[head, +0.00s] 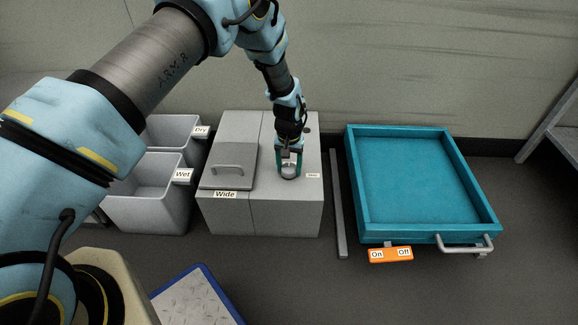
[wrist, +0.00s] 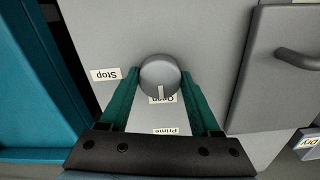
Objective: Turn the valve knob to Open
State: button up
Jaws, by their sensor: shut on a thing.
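The valve knob (wrist: 160,73) is a round grey knob on top of a light grey box (head: 286,215). A white pointer line on it points down in the wrist view, toward the upside-down Open label (wrist: 163,99), which the knob partly covers. A Stop label (wrist: 106,74) lies left of the knob and a Prime label (wrist: 167,131) lies below it. My gripper (wrist: 160,76) has its teal fingers on both sides of the knob and is shut on it. In the head view the gripper (head: 289,166) points down over the knob.
A handled lid (head: 227,180) with a Wide label is beside the knob. Grey bins marked Dry (head: 172,130) and Wet (head: 145,205) stand left. A teal tray (head: 405,180) with a handle is right, and an orange On/Off switch (head: 390,254) sits before it. A grey bar (head: 338,205) lies between.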

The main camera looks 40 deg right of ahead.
aim_at(289, 167)
jog(key=o, duration=1.4)
notch_tip(289, 167, up, 11)
jog(key=shift+f+p, duration=0.1)
jog(key=shift+p, duration=1.1)
